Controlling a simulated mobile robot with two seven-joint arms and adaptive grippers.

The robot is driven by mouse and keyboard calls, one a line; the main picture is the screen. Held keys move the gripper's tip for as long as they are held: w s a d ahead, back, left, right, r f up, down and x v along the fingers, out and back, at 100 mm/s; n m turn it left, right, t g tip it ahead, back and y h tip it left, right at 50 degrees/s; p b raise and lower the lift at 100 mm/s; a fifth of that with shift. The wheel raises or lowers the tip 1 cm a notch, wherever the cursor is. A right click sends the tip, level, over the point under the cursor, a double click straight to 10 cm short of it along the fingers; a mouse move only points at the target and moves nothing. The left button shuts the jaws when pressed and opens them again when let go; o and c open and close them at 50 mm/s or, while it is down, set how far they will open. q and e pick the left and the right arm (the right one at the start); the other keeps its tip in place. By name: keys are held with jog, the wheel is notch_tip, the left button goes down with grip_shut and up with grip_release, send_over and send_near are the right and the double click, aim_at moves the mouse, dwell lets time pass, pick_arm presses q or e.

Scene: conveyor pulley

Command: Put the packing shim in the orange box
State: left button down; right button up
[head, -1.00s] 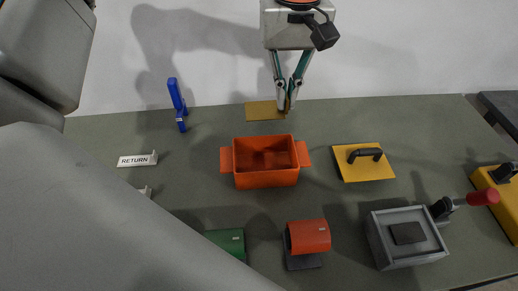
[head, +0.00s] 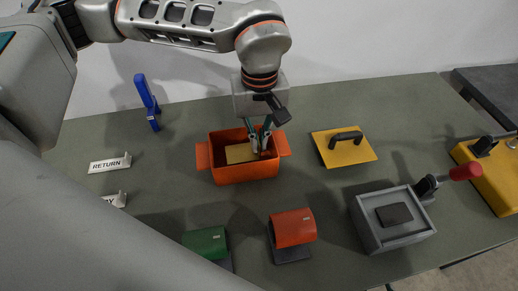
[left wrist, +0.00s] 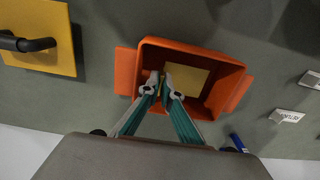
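The packing shim (head: 240,153), a flat tan plate, is inside the orange box (head: 247,172), within its walls. It also shows in the left wrist view (left wrist: 188,80), beside the fingertips. My left gripper (head: 259,148) points down into the box, its fingers close together on the shim's edge at the right in the head view. In the left wrist view the fingertips (left wrist: 161,88) are inside the box opening. Whether the shim touches the box floor is hard to tell. My right gripper is not in view.
A yellow plate with a black handle (head: 343,147) lies right of the box. A blue-handled tool (head: 147,98) and a RETURN sign (head: 109,164) are left. Green (head: 205,243) and red (head: 292,228) rollers and a grey lidded box (head: 393,218) stand in front.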

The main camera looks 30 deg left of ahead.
pick_arm(q)
notch_tip(320, 180, down, 4)
jog(key=shift+r, duration=0.25)
jog(key=c, duration=2.6)
grip_release()
jog(key=shift+f, duration=0.2)
jog(key=shift+o, duration=0.2)
jog(key=shift+r, duration=0.1)
